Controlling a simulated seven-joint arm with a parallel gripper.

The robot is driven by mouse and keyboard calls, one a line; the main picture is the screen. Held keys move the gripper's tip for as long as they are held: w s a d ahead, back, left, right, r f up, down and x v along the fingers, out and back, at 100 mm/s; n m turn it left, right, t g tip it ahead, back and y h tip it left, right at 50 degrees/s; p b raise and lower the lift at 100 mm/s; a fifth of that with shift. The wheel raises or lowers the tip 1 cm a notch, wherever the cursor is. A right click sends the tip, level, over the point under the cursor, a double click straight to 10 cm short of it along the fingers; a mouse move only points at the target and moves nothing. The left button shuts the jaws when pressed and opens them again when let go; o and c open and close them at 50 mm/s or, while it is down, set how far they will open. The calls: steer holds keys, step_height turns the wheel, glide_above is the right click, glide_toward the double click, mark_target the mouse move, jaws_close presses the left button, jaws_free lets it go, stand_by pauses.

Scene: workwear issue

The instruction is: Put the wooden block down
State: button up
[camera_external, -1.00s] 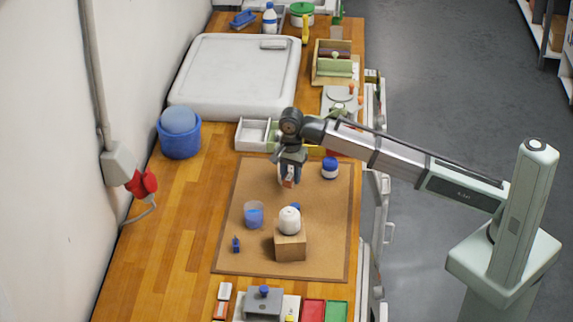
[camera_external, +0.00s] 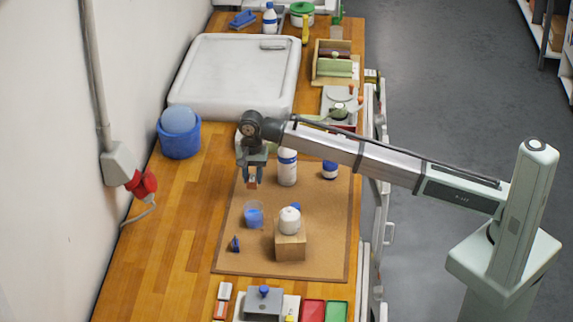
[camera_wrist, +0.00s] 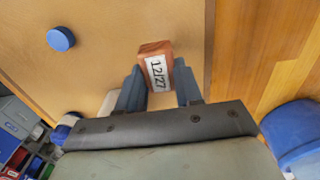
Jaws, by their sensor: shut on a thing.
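My gripper (camera_external: 252,180) is shut on a small reddish wooden block (camera_wrist: 152,48) with a white label reading "12/27". The block sits between the two blue-grey fingers in the wrist view. In the external view my gripper holds it above the upper left part of the brown mat (camera_external: 262,264), and the block shows as a small brown piece below the fingers. The gap between block and mat is hard to judge.
A white bottle (camera_external: 287,170) stands just right of my gripper, with a blue-banded jar (camera_external: 330,170) beyond it. A blue cup (camera_external: 254,216) and a white jar (camera_external: 289,221) on a brown box (camera_external: 291,248) stand nearer the front. A blue bucket (camera_external: 180,142) is left.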

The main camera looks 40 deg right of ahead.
mark_target(253, 197)
steer(key=shift+f, duration=2.7)
steer(key=shift+f, duration=0.15)
steer(key=o, duration=1)
step_height(253, 197, up, 12)
steer(key=shift+r, duration=0.15)
